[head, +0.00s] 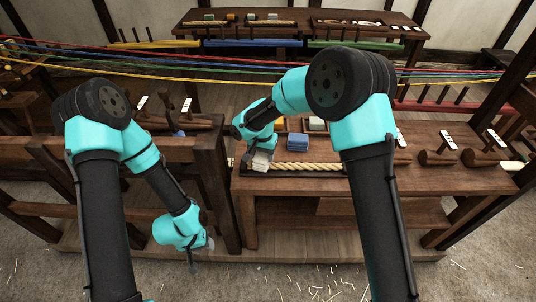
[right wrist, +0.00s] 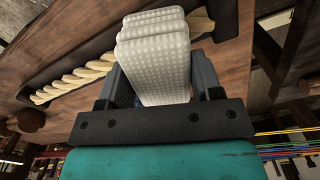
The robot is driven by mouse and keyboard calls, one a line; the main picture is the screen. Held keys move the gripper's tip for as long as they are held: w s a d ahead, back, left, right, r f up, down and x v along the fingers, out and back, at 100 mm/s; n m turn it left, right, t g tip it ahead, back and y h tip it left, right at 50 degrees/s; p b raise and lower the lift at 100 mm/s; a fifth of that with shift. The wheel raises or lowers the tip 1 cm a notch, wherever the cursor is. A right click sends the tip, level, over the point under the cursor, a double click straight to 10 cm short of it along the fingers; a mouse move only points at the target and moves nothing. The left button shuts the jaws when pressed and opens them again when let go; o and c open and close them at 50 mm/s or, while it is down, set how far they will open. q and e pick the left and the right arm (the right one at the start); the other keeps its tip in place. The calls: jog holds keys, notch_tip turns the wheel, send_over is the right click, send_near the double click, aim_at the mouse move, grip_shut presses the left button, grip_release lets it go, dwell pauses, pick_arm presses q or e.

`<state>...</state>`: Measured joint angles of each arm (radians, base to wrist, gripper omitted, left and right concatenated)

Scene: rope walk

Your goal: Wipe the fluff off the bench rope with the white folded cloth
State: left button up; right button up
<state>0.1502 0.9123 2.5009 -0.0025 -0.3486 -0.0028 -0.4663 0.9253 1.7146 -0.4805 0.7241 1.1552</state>
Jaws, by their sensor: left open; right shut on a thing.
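The bench rope (head: 308,168) is a thick tan twisted rope lying in a dark tray along the front of the wooden bench. My right gripper (head: 258,153) is at the left end of the rope, shut on the white folded cloth (head: 262,160). In the right wrist view the cloth (right wrist: 157,50) is a dimpled white pad between the fingers, over the rope (right wrist: 85,73); I cannot tell whether it touches. No fluff can be made out on the visible rope. My left gripper (head: 192,258) hangs open and empty, low at the left, away from the bench.
A blue folded cloth (head: 298,141) lies on the bench behind the rope. Wooden tools with white tags (head: 483,150) lie at the right of the bench (head: 400,178). Coloured ropes (head: 200,62) stretch across behind. A wooden post (head: 212,170) stands left of the bench.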

jog(key=shift+r, duration=4.1)
